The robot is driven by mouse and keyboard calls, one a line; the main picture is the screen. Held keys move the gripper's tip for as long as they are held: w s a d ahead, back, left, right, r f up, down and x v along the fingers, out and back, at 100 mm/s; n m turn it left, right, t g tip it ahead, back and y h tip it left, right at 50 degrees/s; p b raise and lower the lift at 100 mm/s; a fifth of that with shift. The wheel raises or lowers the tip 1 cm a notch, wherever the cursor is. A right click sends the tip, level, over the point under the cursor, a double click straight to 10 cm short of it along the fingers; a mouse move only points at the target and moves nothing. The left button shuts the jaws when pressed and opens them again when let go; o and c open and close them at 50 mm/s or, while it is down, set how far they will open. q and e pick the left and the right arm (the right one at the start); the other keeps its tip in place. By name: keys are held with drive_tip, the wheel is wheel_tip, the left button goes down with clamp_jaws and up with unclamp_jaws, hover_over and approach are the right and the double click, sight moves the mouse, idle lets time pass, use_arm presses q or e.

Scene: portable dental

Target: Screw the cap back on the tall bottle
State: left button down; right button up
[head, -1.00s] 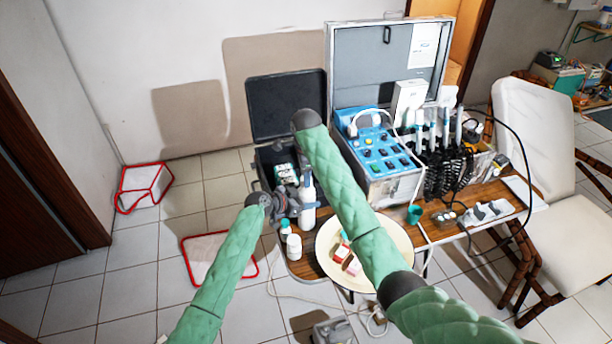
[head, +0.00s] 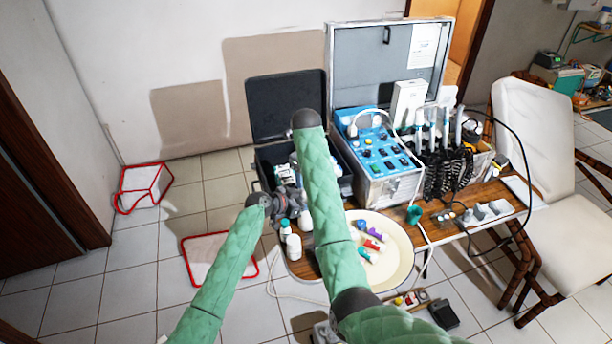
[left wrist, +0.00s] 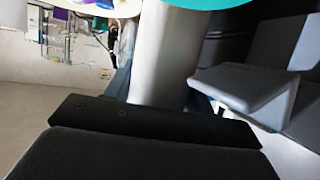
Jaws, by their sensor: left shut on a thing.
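The tall bottle (head: 306,218) is white and stands at the left end of the wooden table. My right arm hides most of its upper part in the head view. My left gripper (head: 287,204) is shut on the bottle from the left. In the left wrist view the bottle's white body (left wrist: 166,55) rises beyond the dark gripper finger (left wrist: 150,122); its top is out of frame. A teal rounded shape (left wrist: 235,12) shows at the upper edge there; I cannot tell whether it is the cap. My right gripper is hidden behind my right arm in the head view.
Two small bottles, one (head: 285,229) behind the other (head: 293,247), stand close to the tall bottle. A cream round tray (head: 400,262) holds several coloured pieces. A blue-panelled dental unit (head: 378,140), a green cup (head: 414,214) and an open black case (head: 285,105) are nearby.

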drive_tip(key=shift+c, duration=0.3)
drive_tip(key=shift+w+a+r+n, duration=0.15)
drive_tip(key=shift+w+r+n, duration=0.15)
drive_tip(key=shift+r+n, duration=0.25)
drive_tip(key=w+a+r+n+t, duration=0.15)
drive_tip(key=r+n, duration=0.25)
drive_tip(key=n, duration=0.9)
drive_tip(key=w+a+r+n, duration=0.1)
drive_tip(key=a+r+n, duration=0.25)
drive_tip(key=n, duration=0.85)
drive_tip(key=s+d+n, duration=0.1)
drive_tip(key=n, duration=0.4)
drive_tip(key=s+d+f+n+g, duration=0.1)
drive_tip(key=d+n, duration=0.1)
drive_tip(key=n, duration=0.3)
drive_tip(key=s+d+f+n, duration=0.1)
drive_tip(key=d+n, duration=0.1)
drive_tip(key=n, duration=0.4)
drive_tip(key=shift+s+d+f+g, duration=0.1)
drive_tip(key=shift+s+d+g, duration=0.05)
drive_tip(key=shift+d+g, duration=0.1)
drive_tip(key=shift+f, duration=0.1)
drive_tip(key=shift+f, duration=3.9)
